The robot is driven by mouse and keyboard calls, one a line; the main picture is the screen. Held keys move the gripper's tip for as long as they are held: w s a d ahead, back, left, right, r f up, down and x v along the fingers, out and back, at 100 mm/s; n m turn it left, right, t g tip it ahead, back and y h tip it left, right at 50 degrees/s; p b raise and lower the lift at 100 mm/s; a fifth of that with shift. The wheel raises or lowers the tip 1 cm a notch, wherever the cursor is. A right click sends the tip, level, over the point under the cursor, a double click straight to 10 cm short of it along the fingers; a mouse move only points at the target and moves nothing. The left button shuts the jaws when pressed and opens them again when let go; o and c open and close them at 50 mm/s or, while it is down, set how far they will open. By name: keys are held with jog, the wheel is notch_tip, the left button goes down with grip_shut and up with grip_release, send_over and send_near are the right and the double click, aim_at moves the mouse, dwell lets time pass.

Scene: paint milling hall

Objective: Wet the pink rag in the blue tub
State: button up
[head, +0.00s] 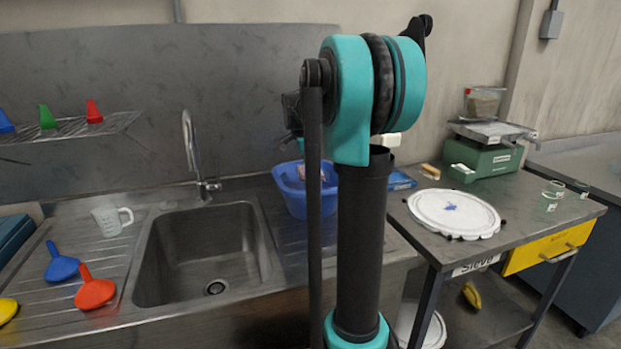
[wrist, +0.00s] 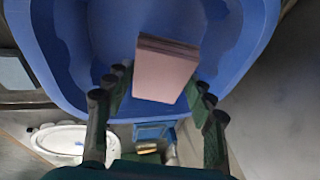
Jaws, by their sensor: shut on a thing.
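The blue tub (head: 292,200) stands on the ribbed drainboard right of the sink, partly hidden by my arm. In the wrist view the tub (wrist: 60,50) fills the upper part, with darker patches inside; the water level is unclear. The pink rag (wrist: 165,72), a folded block, is held between the fingertips of my gripper (wrist: 158,90), over the tub's opening. Whether its far end touches water cannot be told. A bit of the rag (head: 303,171) shows inside the tub's rim in the head view, where my arm hides the gripper.
A steel sink (head: 205,255) with a tap (head: 190,150) is left of the tub. A side table with a round white sieve lid (head: 453,212) is on the right.

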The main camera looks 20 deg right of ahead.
jog(key=shift+r, duration=3.15)
jog(key=shift+r, duration=2)
